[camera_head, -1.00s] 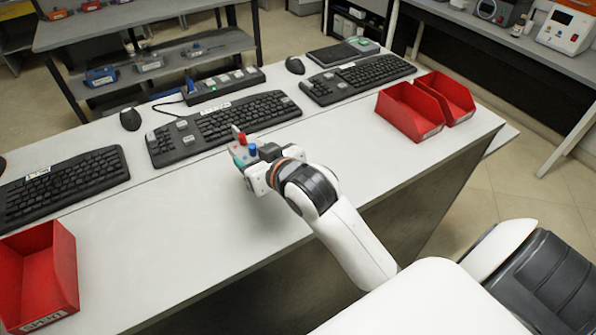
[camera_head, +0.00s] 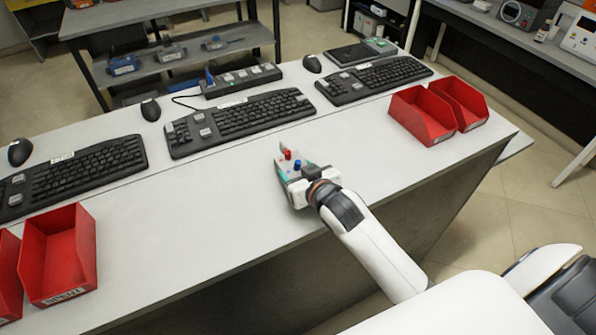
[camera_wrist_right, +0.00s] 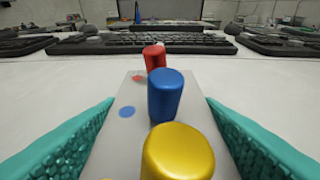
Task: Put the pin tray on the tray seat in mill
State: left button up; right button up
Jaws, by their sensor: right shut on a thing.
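The pin tray (camera_head: 283,165) is a grey plate with coloured pins; a red and a blue pin show in the head view. In the right wrist view the pin tray (camera_wrist_right: 126,142) carries a yellow, a blue and a red pin in a row, with coloured dots beside them. My right gripper (camera_head: 296,180) is shut on the tray's near end, its teal fingers on both sides of it. The tray is over the white table, in front of the keyboards; I cannot tell if it touches the table. The mill and its tray seat cannot be made out. My left gripper is out of view.
Several black keyboards (camera_head: 240,117) line the table (camera_head: 200,220). A button strip (camera_head: 240,82) stands behind the middle one. Red bins sit at the right (camera_head: 422,116) and at the left (camera_head: 57,255). The table between them is mostly clear.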

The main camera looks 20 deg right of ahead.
jog(key=shift+f, duration=0.2)
jog(key=shift+f, duration=0.15)
jog(key=o, duration=1)
jog(key=shift+o, duration=0.2)
